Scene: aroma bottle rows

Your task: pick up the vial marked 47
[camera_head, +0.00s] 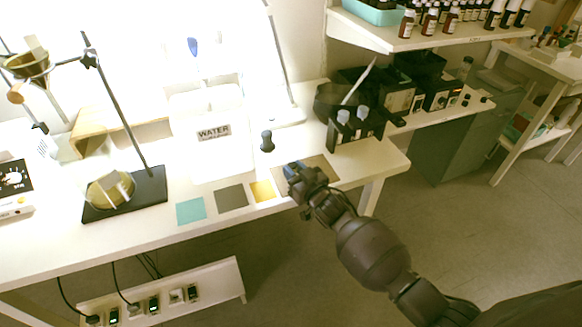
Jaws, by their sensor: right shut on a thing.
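My right gripper (298,176) is over the front right part of the white table, above a brown mat. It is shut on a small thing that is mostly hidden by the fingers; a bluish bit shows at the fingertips. I cannot tell its full shape or read a mark on it. A small dark bottle-like thing (267,140) stands upright on the table, behind and left of the gripper, apart from it. Several brown bottles (429,22) stand on the shelf at the upper right. No number 47 can be read on any of them. My left gripper is not in view.
The white table (245,218) holds teal (191,209), grey (232,197) and yellow (262,191) squares along its front. A stand with a dark base (152,190) is at left. A dark rack (350,134) with white-topped droppers stands at the right end. A WATER container (213,133) is behind.

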